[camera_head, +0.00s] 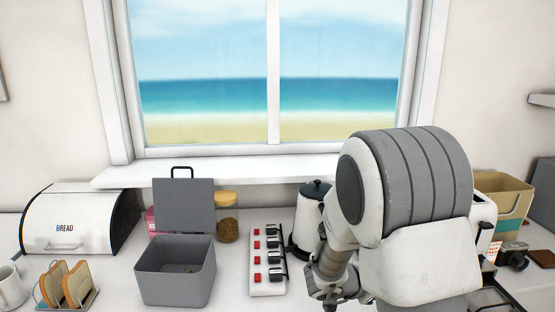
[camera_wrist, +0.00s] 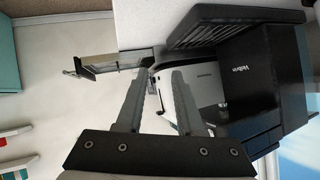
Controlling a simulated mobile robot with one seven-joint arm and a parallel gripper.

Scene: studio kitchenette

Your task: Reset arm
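My arm (camera_head: 410,215) is raised and bent over the right half of the counter in the head view. The arm's bulk hides part of the counter behind it, and I cannot make out the fingertips there. In the wrist view my gripper (camera_wrist: 165,75) has its two grey fingers apart, with nothing held between them. A white and black appliance (camera_wrist: 207,82) shows beyond the fingers, and I see no contact with it.
A kettle (camera_head: 308,215) stands close left of my arm. Left of it are a power strip (camera_head: 268,262), an open grey box (camera_head: 175,285) and a bread bin (camera_head: 70,222). A tan bin (camera_head: 503,195) is at right. The wrist view shows a black machine (camera_wrist: 265,75).

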